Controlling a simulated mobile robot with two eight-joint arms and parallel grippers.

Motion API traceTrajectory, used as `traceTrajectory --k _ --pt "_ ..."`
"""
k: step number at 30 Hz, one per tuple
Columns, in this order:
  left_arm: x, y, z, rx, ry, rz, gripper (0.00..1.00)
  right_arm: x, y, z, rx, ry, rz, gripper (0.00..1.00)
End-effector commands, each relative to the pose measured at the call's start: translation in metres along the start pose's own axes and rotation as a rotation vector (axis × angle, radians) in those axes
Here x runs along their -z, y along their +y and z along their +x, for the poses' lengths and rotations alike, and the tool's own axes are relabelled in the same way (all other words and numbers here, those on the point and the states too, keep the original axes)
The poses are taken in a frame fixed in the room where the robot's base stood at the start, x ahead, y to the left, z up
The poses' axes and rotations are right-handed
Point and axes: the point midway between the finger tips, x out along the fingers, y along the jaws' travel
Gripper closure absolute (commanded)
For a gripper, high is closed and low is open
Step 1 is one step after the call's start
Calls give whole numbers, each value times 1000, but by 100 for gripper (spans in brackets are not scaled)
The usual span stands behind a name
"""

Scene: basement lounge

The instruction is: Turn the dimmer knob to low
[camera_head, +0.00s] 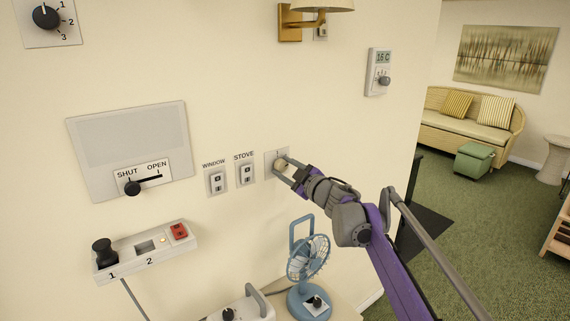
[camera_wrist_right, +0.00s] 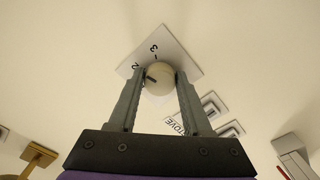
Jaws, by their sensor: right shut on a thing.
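A round cream knob (camera_head: 281,165) sits on a small pale plate on the wall, right of the STOVE switch; I take it for the dimmer knob. My right gripper (camera_head: 284,168) is shut on it, one finger on each side. In the right wrist view, the knob (camera_wrist_right: 159,79) is between the fingertips of the right gripper (camera_wrist_right: 160,84). A dark pointer mark on it points to the upper left there, near a figure that looks like 2. A 3 shows above it; the other plate marks are hidden. My left gripper is not in view.
The WINDOW switch (camera_head: 216,181) and STOVE switch (camera_head: 246,174) are close left of the knob. A blue fan (camera_head: 308,262) stands below, under my right arm. A thermostat (camera_head: 379,72) is at upper right. A SHUT/OPEN slider (camera_head: 133,188) is at left.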

Motion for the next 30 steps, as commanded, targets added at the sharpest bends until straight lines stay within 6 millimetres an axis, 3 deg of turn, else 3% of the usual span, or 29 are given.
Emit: traceTrajectory --k 30 --pt "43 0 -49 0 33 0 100 4 5 0 -2 1 -961 100"
